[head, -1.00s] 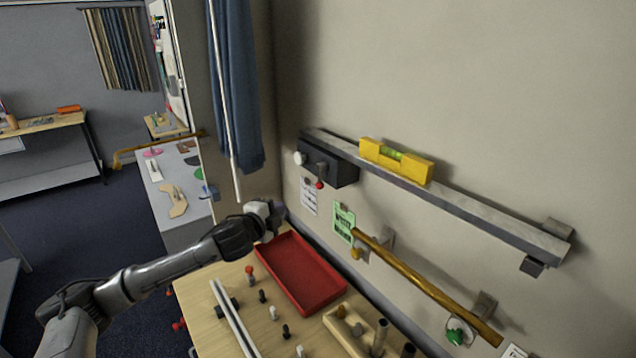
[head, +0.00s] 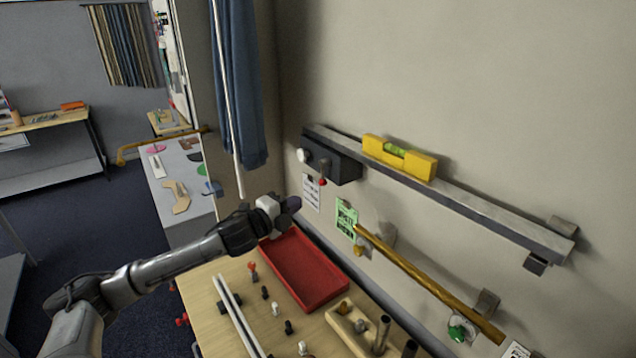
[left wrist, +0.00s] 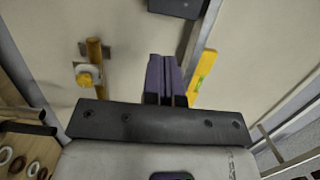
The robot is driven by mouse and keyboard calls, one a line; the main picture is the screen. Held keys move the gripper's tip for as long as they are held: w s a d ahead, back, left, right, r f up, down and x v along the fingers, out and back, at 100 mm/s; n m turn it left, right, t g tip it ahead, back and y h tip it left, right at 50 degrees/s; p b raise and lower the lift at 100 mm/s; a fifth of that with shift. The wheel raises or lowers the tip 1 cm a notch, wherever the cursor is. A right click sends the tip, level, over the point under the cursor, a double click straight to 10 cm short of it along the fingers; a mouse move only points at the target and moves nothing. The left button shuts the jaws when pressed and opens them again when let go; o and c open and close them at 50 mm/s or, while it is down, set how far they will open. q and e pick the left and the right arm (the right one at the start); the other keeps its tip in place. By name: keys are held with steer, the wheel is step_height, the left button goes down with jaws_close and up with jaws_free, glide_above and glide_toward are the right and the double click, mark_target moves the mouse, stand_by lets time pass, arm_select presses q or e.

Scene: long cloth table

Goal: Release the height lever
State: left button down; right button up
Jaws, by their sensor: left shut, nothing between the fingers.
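A dark box (head: 331,167) is mounted at the left end of a grey rail on the wall. It carries a white knob (head: 303,156) and a small hanging lever with a red tip (head: 323,181); I take this to be the height lever. My left gripper (head: 293,203) is below and left of the lever, apart from it, above the red tray's far left corner. Its dark fingers are together and empty in the left wrist view (left wrist: 165,80). The box's lower edge shows at the top there (left wrist: 178,7); the lever does not clearly show. My right gripper is out of view.
A yellow spirit level (head: 399,157) sits on the grey rail (head: 480,205). A brass bar (head: 430,286) runs below it on the wall. The wooden bench holds a red tray (head: 303,268) and several small pegs. A blue curtain (head: 240,90) hangs at left.

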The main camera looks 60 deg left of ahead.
arm_select(q)
steer(key=x, duration=0.4)
steer(key=a+p+x, duration=0.1)
steer(key=x, duration=0.2)
steer(key=a+p+x, duration=0.1)
steer(key=x, duration=0.3)
steer(key=shift+a+r, duration=0.2)
steer(key=shift+w+a+f, duration=0.15)
steer(key=shift+w+a, duration=0.05)
steer(key=shift+a, duration=0.15)
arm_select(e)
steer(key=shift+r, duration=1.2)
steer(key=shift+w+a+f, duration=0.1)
arm_select(q)
steer(key=shift+w, duration=0.1)
steer(key=shift+a+m, duration=0.15)
steer(key=shift+m, duration=0.15)
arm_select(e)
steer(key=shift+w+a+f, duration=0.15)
